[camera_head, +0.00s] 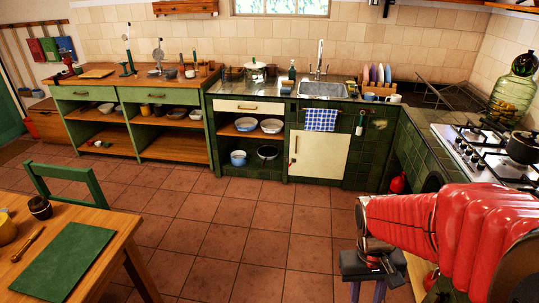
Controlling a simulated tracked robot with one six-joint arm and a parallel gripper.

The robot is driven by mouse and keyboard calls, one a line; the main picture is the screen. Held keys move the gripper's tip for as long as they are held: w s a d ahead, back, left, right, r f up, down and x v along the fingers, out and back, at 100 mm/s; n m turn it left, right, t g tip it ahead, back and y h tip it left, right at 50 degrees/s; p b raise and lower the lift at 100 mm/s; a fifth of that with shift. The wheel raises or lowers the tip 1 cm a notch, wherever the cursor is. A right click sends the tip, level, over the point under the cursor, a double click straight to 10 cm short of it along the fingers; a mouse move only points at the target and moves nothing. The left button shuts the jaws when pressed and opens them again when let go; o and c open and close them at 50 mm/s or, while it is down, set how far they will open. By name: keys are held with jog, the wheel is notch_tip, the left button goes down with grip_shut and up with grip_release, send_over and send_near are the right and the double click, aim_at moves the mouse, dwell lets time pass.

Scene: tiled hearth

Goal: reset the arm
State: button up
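My red-sleeved arm reaches in from the right edge of the head view, over the floor beside the counter. My gripper (388,266) appears as a small dark and grey metal end below the front of the sleeve.
At lower left is a wooden table (98,245) with a green mat (65,262) and a green chair (65,183). A stove (478,150) is at right. The tiled floor (220,235) between is clear.

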jog(key=s+a+r+t, duration=0.2)
jog(key=a+r+t, duration=0.1)
jog(key=r, duration=0.5)
jog(key=s+a+r+t+y, duration=0.1)
jog(key=a+r+t, duration=0.2)
jog(key=r, duration=0.5)
jog(key=shift+s+a+t, duration=0.35)
jog(key=shift+t, duration=0.15)
jog(key=shift+d, duration=0.15)
